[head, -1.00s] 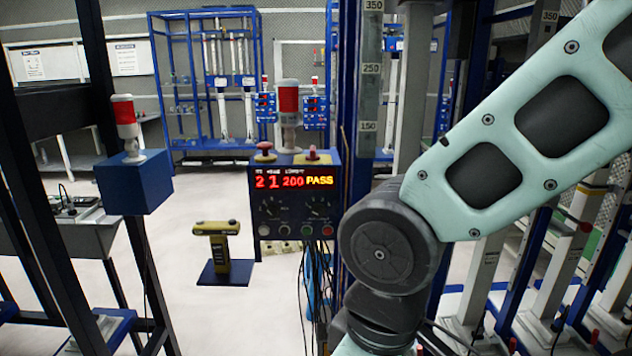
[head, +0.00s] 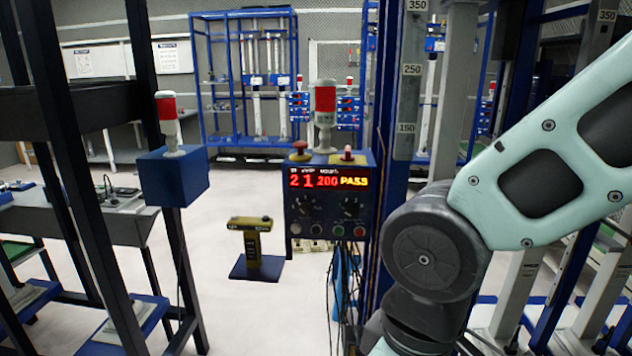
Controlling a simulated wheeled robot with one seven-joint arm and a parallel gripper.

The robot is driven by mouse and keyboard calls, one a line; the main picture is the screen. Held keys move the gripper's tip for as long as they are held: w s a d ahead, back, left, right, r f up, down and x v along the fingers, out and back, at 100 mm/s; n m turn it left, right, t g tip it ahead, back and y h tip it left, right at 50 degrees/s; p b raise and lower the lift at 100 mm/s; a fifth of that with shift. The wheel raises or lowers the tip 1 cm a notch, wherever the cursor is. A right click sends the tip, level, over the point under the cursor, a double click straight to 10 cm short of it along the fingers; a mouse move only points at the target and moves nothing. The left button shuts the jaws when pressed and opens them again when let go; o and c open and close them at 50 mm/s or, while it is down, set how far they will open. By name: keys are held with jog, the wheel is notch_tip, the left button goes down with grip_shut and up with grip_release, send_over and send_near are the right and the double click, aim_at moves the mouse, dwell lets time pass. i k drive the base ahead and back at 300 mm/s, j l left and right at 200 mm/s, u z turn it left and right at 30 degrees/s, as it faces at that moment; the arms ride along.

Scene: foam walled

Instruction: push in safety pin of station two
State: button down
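A blue control box (head: 328,205) stands near the middle of the head view. Its lit red and yellow display (head: 329,181) reads "2 1 200 PASS". A red mushroom button (head: 299,148) and a small red-and-white knob (head: 347,153) sit on its top. A red and white signal lamp (head: 325,112) rises between them. Dials and several round buttons (head: 325,230) are on its front. I cannot make out a safety pin. My gripper is out of view; only my arm's links show at the right.
A blue post with a height scale (head: 410,100) stands right of the box. A second lamp on a blue box (head: 174,178) and dark frame posts are at left. Pale floor (head: 265,320) lies open between.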

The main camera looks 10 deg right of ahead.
aim_at(627, 236)
jog(key=z, duration=0.4)
jog(key=l+z, duration=0.1)
jog(key=z, duration=0.7)
jog(key=l+z, duration=0.1)
jog(key=z, duration=0.3)
jog(key=i+j, duration=0.05)
